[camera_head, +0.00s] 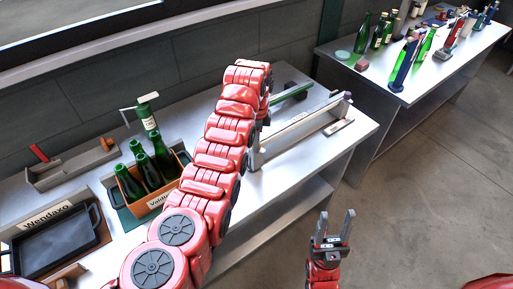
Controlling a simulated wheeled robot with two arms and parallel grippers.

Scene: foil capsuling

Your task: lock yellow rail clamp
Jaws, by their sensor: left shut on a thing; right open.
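No yellow rail clamp can be made out. A long grey rail fixture (305,130) lies on the near table, with an upright block at its right end. My red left arm reaches up across the table and bends down at the fixture's left end. My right gripper (336,227) is open and empty, in front of the table over the floor.
A black tray (55,243) and a grey holder (75,166) are further left. A second table (400,93) with bottles stands back right. The floor on the right is clear.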

